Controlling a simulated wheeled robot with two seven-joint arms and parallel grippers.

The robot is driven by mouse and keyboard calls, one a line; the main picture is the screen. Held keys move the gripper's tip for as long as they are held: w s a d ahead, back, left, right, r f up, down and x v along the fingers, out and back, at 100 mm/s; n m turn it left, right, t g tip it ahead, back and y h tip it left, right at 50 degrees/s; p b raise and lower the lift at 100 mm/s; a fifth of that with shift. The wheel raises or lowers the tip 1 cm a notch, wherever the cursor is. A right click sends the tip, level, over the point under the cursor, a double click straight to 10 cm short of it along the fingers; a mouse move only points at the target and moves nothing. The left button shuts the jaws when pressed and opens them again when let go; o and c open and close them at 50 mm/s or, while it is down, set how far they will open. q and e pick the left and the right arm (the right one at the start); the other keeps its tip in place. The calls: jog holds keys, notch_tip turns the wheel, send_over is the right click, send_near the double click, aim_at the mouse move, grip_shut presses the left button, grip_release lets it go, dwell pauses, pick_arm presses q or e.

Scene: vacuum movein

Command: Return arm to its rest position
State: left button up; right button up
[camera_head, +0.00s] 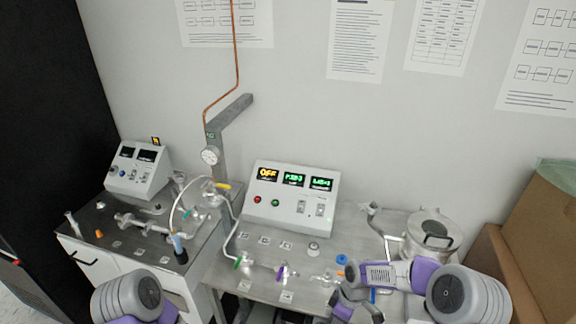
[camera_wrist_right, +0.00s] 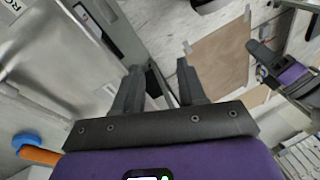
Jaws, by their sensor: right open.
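My right arm (camera_head: 395,273) reaches in from the lower right in the head view, low over the front right of the steel bench. In the right wrist view my right gripper (camera_wrist_right: 160,88) is open, its two dark fingers apart with nothing between them. My left arm (camera_head: 128,298) shows only as a grey and purple link at the bottom left of the head view; its gripper is below that frame. A purple and dark part at the right of the wrist view (camera_wrist_right: 285,72) looks like my left gripper, but its jaws are not clear.
The steel bench (camera_head: 225,268) carries glass tubing and valves, a control box (camera_head: 291,193) with lit displays, and a round metal vessel (camera_head: 432,232) close behind my right arm. A second cart (camera_head: 90,225) stands left. Cardboard boxes (camera_head: 540,235) stand at the right.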

jog(key=s+a+f+m+t+b, duration=0.1)
jog(key=s+a+f+m+b, duration=0.1)
jog(key=s+f+m, duration=0.5)
jog(key=s+a+f+m+t+y+b, duration=0.1)
jog(key=s+f+m+b, duration=0.4)
jog(key=s+f, duration=0.6)
notch_tip(320, 180, down, 2)
jog(key=shift+s+a+f+m+y+b, duration=0.1)
jog(key=shift+s+a+m+y+b, duration=0.25)
jog(key=shift+a+m, duration=0.65)
